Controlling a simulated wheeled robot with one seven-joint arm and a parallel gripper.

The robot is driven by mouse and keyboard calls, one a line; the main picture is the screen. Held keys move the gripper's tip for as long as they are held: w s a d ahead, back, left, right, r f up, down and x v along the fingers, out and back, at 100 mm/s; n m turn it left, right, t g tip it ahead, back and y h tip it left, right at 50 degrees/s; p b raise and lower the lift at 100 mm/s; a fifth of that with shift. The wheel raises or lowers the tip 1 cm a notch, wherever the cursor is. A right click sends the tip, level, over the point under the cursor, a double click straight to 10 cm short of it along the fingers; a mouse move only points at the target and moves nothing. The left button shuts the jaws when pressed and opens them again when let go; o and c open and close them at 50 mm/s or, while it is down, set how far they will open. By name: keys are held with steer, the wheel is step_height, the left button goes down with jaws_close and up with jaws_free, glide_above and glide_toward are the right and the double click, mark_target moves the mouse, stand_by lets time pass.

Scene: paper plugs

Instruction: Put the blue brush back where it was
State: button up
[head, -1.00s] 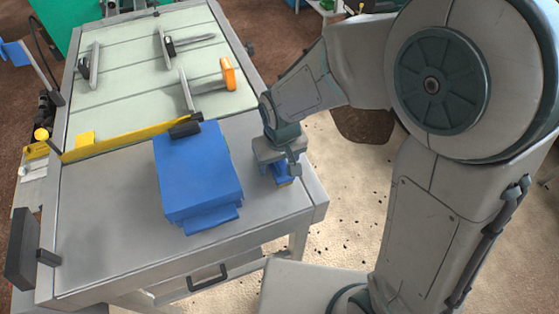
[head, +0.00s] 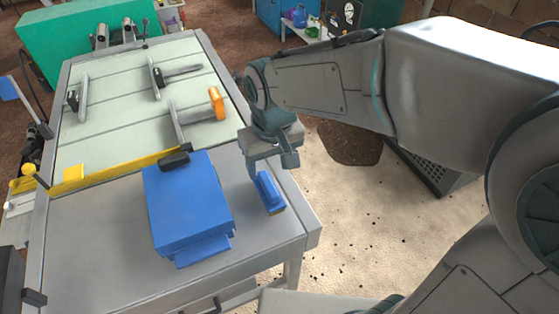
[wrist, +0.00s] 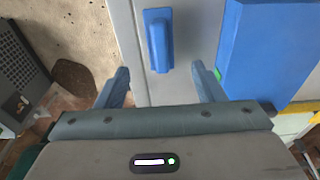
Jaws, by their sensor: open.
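The blue brush (head: 268,192) lies on the grey table top near its right edge, to the right of the blue box (head: 188,210). In the wrist view the brush (wrist: 158,40) lies ahead of my fingers, between their lines, and nothing grips it. My gripper (head: 270,162) is above and just behind the brush in the head view. The wrist view shows my gripper (wrist: 168,82) open and empty, its two fingers wide apart. The blue box also shows in the wrist view (wrist: 270,50), to the right of the brush.
A yellow fence (head: 110,174) crosses the table behind the box. Several clamps, one with an orange end (head: 216,103), lie on the pale green panel (head: 120,120) beyond. Bare grey table top (head: 95,235) lies left of the box.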

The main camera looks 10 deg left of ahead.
steer(key=shift+r, duration=0.2)
steer(key=shift+d, duration=0.35)
steer(key=s+d+m+t, duration=0.1)
steer(key=s+d+m, duration=0.2)
steer(key=d, duration=0.7)
steer(key=s+d+m+t, duration=0.1)
steer(key=s+d+m, duration=0.2)
steer(key=d, duration=0.8)
steer(key=shift+s+d+r+h, duration=0.2)
steer(key=shift+s+r+h, duration=0.2)
